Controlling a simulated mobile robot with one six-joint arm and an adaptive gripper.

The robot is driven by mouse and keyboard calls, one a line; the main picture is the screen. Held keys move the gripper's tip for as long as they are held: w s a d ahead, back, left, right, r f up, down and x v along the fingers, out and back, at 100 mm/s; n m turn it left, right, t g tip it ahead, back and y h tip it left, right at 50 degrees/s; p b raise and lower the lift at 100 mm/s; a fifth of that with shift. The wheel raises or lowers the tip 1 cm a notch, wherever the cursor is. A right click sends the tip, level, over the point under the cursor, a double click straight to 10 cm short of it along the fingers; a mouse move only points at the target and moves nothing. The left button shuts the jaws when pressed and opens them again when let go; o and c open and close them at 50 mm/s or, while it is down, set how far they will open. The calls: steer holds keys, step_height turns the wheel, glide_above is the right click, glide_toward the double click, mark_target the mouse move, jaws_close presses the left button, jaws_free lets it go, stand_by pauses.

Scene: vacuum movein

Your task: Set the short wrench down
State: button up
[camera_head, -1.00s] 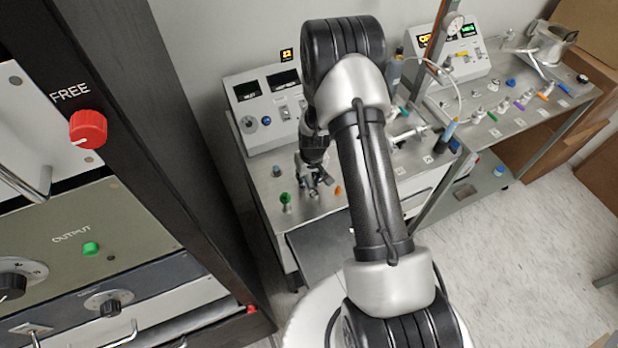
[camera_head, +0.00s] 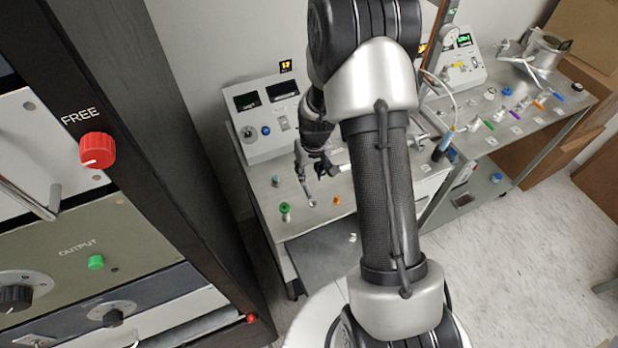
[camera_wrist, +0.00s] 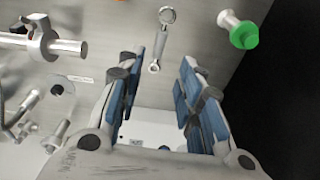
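The short wrench (camera_head: 310,201) is a small silver tool lying on the grey bench top (camera_head: 262,195), between a green-capped fitting (camera_head: 285,209) and a small orange piece (camera_head: 337,199). In the wrist view the wrench (camera_wrist: 159,45) has its ring end at the top and its other end near the gap between my fingertips. My gripper (camera_wrist: 163,60) is open, with blue pads on both fingers and nothing between them. In the head view my gripper (camera_head: 315,172) is just behind and above the wrench, with its fingers partly overlapping the bench fittings.
An instrument box (camera_head: 262,118) with two dark displays stands behind my gripper. Metal fittings (camera_wrist: 45,42) stand to the left in the wrist view. A dark rack with a red knob (camera_head: 98,150) rises at the left. A second bench (camera_head: 530,115) holds several coloured parts.

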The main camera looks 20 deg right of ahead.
steer(key=s+a+r+t, duration=0.1)
steer(key=s+a+r, duration=0.2)
steer(key=r, duration=0.7)
steer(key=s+a+r, duration=0.2)
steer(key=s+r, duration=0.1)
steer(key=r, duration=0.7)
steer(key=s+a+r, duration=0.1)
steer(key=s+r, duration=0.2)
steer(key=s, duration=0.3)
steer(key=s+a+r+t, duration=0.1)
steer(key=s+a+r, duration=0.1)
steer(key=s+r, duration=0.2)
steer(key=s+a+r, duration=0.2)
steer(key=s+r, duration=0.1)
steer(key=s, duration=0.6)
steer(key=shift+s+r+n+t, duration=0.25)
steer(key=shift+n+t, duration=0.15)
